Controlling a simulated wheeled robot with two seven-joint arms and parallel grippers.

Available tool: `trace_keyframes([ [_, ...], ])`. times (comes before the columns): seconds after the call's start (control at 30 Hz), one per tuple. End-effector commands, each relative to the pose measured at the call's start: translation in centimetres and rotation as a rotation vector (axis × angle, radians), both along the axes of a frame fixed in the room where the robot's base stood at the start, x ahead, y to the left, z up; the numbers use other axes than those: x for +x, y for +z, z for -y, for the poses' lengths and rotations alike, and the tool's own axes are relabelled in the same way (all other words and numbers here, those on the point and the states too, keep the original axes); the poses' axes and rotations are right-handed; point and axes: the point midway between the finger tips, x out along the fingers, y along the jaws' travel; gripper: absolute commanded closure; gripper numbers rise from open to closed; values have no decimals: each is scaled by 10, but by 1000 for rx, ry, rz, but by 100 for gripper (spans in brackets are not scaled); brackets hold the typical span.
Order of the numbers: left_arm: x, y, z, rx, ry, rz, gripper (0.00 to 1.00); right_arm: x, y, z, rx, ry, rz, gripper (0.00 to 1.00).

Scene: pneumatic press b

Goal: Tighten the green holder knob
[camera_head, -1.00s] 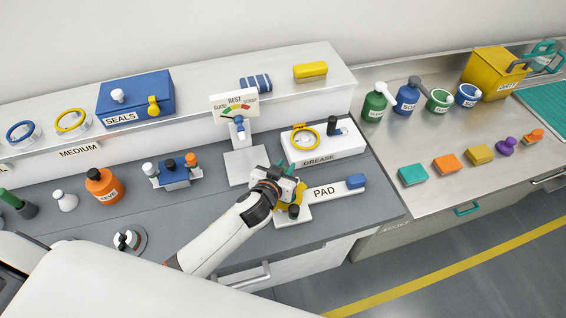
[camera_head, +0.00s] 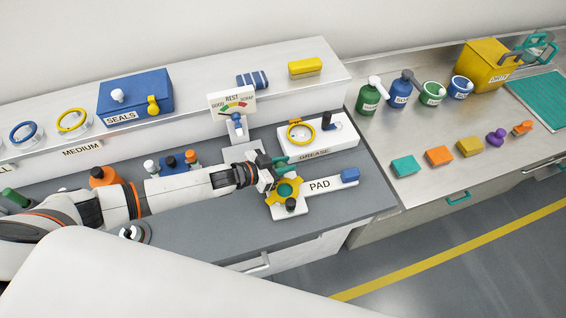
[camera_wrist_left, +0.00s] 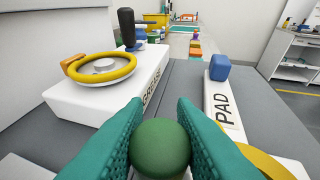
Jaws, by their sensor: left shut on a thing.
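The green holder knob (camera_wrist_left: 160,148) is a round green ball in the left wrist view, low in the middle. My left gripper (camera_head: 284,167) has teal fingers, which also show in the left wrist view (camera_wrist_left: 158,140). They are shut on the knob, one on each side. In the head view the gripper comes from the left, at the back edge of the yellow holder (camera_head: 270,198), and the knob is hard to make out there. The holder sits at the left end of the white PAD plate (camera_head: 315,185), beside a black knob (camera_head: 291,204). My right gripper is out of view.
The white GREASE block (camera_head: 345,135) with a yellow ring (camera_head: 301,133) stands just behind the holder. A blue block (camera_head: 350,175) sits at the pad's right end. The gauge stand (camera_head: 233,103) is behind to the left. Grey bench in front is clear.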

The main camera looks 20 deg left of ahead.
Motion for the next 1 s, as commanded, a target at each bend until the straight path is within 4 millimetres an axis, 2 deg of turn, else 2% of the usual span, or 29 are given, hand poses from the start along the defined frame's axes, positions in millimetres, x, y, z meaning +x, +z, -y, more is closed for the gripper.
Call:
trace_keyframes([
  [0.5, 0, 1, 1, -1, -16, 1, 99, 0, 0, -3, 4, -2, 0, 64],
  [0.53, 0, 1, 1, -1, -16, 1, 71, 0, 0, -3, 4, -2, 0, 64],
  [0.63, 0, 1, 1, -1, -16, 1, 55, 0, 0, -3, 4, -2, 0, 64],
  [1.0, -4, 1, -3, 0, -15, -1, 54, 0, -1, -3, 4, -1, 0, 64],
])
